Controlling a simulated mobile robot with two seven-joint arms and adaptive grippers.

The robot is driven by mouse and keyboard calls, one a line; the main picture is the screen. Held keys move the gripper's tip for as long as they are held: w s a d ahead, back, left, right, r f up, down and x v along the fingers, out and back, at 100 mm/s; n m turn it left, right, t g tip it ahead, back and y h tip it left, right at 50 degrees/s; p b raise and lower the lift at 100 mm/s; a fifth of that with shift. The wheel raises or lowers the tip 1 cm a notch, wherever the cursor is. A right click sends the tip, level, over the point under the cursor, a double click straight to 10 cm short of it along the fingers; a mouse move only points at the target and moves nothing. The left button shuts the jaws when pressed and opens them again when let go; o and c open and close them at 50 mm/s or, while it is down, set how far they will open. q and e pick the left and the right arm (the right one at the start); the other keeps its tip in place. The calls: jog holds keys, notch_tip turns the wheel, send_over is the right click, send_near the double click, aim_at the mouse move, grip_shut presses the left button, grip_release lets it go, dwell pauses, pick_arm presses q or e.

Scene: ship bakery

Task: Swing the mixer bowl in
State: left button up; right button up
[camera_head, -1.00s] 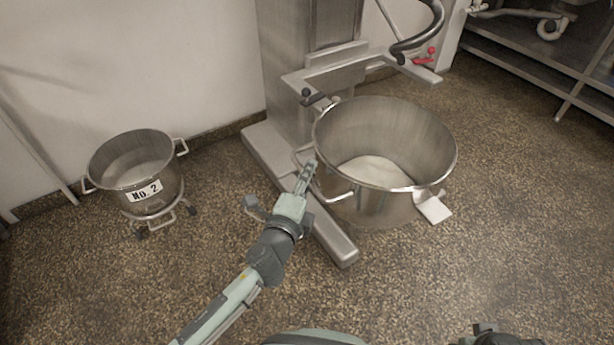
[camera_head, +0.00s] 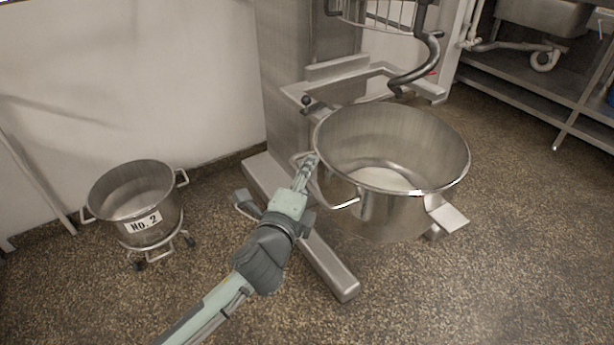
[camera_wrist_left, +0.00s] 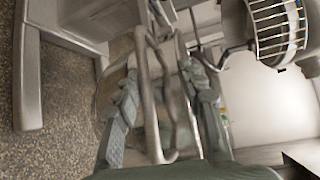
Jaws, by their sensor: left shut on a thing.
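The big steel mixer bowl (camera_head: 392,212) stands right of the mixer column (camera_head: 285,85), off to the front right of its yoke arms (camera_head: 350,75). Pale material lies at its bottom. A bent bar handle (camera_head: 343,204) runs along its near left side. My left gripper (camera_head: 308,164) is at this handle, shut on it, with the arm reaching up from lower left. In the left wrist view the handle bar (camera_wrist_left: 148,95) passes between the two fingers of the left gripper (camera_wrist_left: 158,72). My right gripper is not in view.
A dough hook (camera_head: 420,72) and wire guard (camera_head: 385,12) hang above the bowl's back. A mixer foot (camera_head: 330,262) extends forward on the floor. A smaller "No. 2" bowl (camera_head: 143,232) sits on a wheeled dolly at left. Floor at right is clear up to the steel shelving (camera_head: 510,92).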

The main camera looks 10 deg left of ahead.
pick_arm(q)
jog(key=shift+r, duration=0.3)
jog(key=s+p, duration=0.1)
jog(key=s, duration=0.8)
jog(key=shift+a+r, duration=0.35)
jog(key=shift+a, duration=0.05)
